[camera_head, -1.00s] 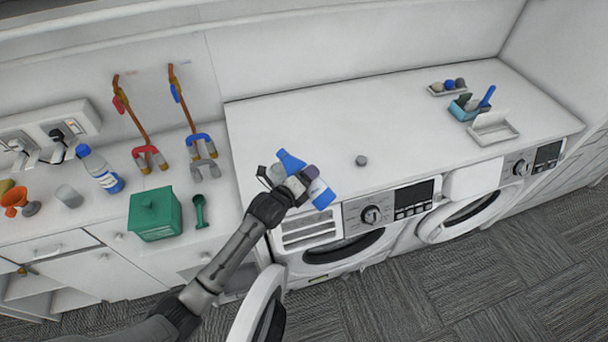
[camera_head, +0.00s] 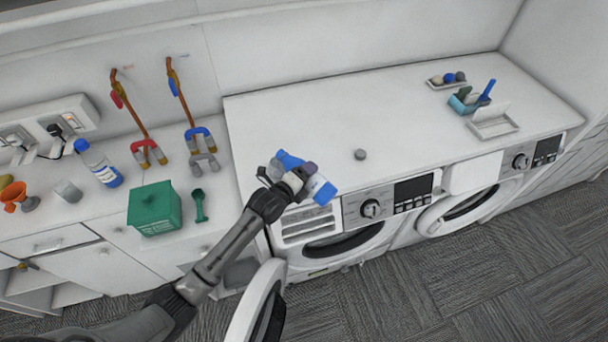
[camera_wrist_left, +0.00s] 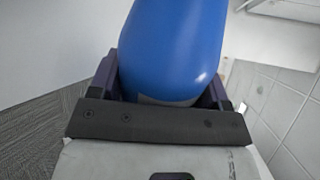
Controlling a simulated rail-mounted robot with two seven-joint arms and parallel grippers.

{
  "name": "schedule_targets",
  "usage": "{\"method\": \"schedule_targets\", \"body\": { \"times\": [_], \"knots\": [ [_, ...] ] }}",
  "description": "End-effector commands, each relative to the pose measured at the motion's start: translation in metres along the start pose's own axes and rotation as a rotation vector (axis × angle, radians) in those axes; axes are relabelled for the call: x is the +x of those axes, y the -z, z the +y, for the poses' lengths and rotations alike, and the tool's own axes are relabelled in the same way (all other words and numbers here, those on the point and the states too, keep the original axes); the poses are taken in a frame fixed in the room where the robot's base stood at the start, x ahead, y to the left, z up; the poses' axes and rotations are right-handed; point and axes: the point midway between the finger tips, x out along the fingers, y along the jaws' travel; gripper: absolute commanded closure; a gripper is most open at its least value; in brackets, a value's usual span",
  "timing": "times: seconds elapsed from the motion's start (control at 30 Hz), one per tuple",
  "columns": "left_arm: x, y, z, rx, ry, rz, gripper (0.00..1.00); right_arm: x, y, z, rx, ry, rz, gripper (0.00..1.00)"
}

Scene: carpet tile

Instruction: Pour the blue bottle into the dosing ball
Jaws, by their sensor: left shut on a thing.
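My left gripper (camera_head: 302,178) is shut on the blue bottle (camera_head: 322,191), which has a pale label, above the front left part of the washer-top counter. The bottle lies steeply tilted, its narrower end to the upper left. In the left wrist view the blue bottle (camera_wrist_left: 174,50) sits between the two dark fingers. A small greyish round thing (camera_head: 275,169) shows beside the bottle's narrow end; I cannot tell whether it is the dosing ball or whether they touch. A small grey round piece (camera_head: 360,154) lies on the counter to the right. My right gripper is not seen.
A second blue-and-white bottle (camera_head: 101,165), a clear cup (camera_head: 68,191) and a green box (camera_head: 154,209) stand on the left worktop. A ball tray (camera_head: 446,82) and a teal caddy (camera_head: 463,104) stand at the right. The counter's middle is mostly clear. A washer door (camera_head: 256,305) hangs open below.

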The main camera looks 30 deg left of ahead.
Motion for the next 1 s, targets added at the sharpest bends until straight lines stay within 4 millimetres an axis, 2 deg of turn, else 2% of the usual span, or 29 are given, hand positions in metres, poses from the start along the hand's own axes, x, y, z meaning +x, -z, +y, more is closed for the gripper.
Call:
{"method": "schedule_targets", "body": {
  "times": [1.0],
  "knots": [
    [0.0010,0.0006,0.0020,-0.045,0.004,0.012,0.70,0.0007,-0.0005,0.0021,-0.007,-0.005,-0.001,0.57]
  ]
}}
